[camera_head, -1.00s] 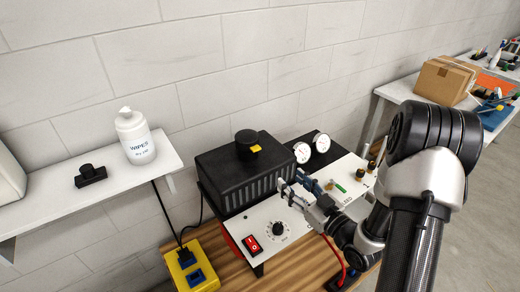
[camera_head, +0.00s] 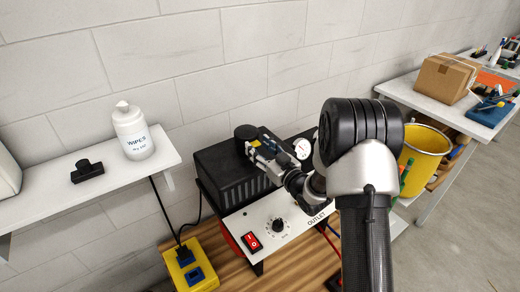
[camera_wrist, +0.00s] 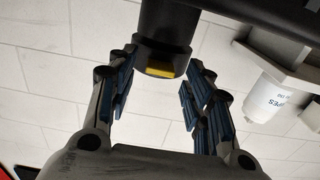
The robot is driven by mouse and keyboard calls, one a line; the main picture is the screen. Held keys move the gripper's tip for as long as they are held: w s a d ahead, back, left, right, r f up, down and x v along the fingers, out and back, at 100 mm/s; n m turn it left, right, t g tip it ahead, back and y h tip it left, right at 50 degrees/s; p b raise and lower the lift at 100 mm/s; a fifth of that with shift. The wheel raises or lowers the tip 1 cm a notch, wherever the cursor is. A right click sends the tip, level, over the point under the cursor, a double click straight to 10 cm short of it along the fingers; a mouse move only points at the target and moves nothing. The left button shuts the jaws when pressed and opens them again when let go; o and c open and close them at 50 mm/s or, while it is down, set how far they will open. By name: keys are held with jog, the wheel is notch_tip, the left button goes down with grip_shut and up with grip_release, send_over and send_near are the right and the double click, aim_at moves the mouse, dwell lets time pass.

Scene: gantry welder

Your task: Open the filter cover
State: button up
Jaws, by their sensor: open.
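A black ribbed housing (camera_head: 225,178) sits on the left of the white-fronted machine (camera_head: 277,209). A round black cap (camera_head: 245,132) with a yellow mark stands on its top. I cannot tell whether the cap alone or the whole black lid is the filter cover. My gripper (camera_head: 254,147) is open at the right front of the cap. In the wrist view, the cap (camera_wrist: 165,30) and its yellow mark (camera_wrist: 160,70) lie ahead of and between the spread blue-padded fingers (camera_wrist: 160,92). The fingers do not visibly close on it.
A white shelf (camera_head: 50,205) at left holds a wipes bottle (camera_head: 132,132) and a small black object (camera_head: 87,171). A yellow socket box (camera_head: 190,268) is at the machine's lower left. A gauge (camera_head: 302,148) stands right of my gripper. The wall is close behind.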

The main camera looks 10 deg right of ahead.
jog(key=shift+w, duration=0.1)
jog(key=shift+c, duration=0.3)
grip_shut()
dwell(0.4)
